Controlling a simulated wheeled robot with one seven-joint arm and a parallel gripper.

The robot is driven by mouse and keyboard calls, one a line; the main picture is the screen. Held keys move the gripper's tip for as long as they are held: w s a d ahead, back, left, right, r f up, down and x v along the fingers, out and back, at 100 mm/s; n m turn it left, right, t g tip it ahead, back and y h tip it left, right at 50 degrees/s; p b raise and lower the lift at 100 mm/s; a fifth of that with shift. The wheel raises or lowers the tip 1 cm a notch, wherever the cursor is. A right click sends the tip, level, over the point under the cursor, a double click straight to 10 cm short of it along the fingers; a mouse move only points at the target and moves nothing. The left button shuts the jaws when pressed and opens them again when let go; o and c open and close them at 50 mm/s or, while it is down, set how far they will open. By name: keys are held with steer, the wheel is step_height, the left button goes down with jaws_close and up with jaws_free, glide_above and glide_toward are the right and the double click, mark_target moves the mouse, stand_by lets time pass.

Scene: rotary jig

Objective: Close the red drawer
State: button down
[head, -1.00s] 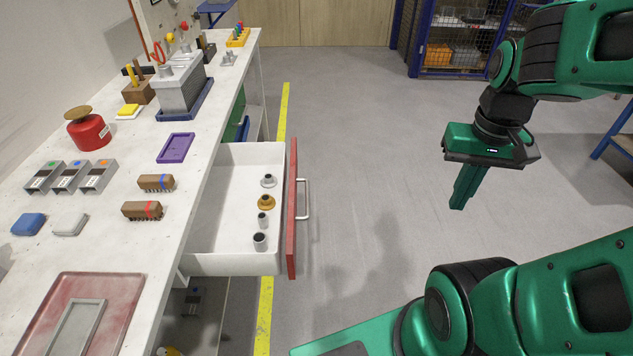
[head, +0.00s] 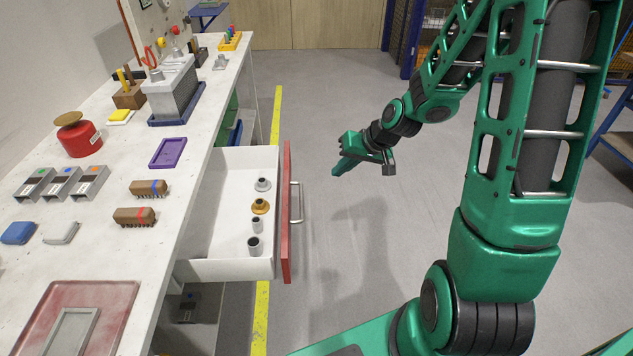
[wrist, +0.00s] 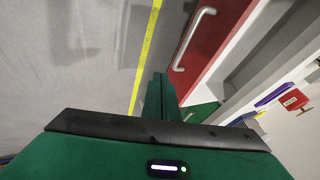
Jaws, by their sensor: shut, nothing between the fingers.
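The red drawer (head: 286,215) stands pulled out from the white workbench, with a silver bar handle (head: 296,202) on its front. Inside its white tray lie several small round flanged parts, one of them orange-brown (head: 260,206). My gripper (head: 337,171) is shut and empty. It is in the air to the right of the drawer front, apart from it, with the fingers pointing left and down. In the wrist view the shut fingers (wrist: 161,88) show below the red drawer front (wrist: 212,45) and its handle (wrist: 194,40); they do not touch it.
The bench top (head: 105,235) holds brushes, a purple tray (head: 169,153), a red canister (head: 80,138) and grey boxes. A yellow floor line (head: 262,310) runs past the drawer. The floor right of the drawer is clear. Blue-framed shelving stands at the back right.

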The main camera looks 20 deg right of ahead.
steer(key=w+a+f, duration=0.6)
steer(key=f, duration=0.3)
steer(key=shift+a, duration=0.3)
stand_by(0.4)
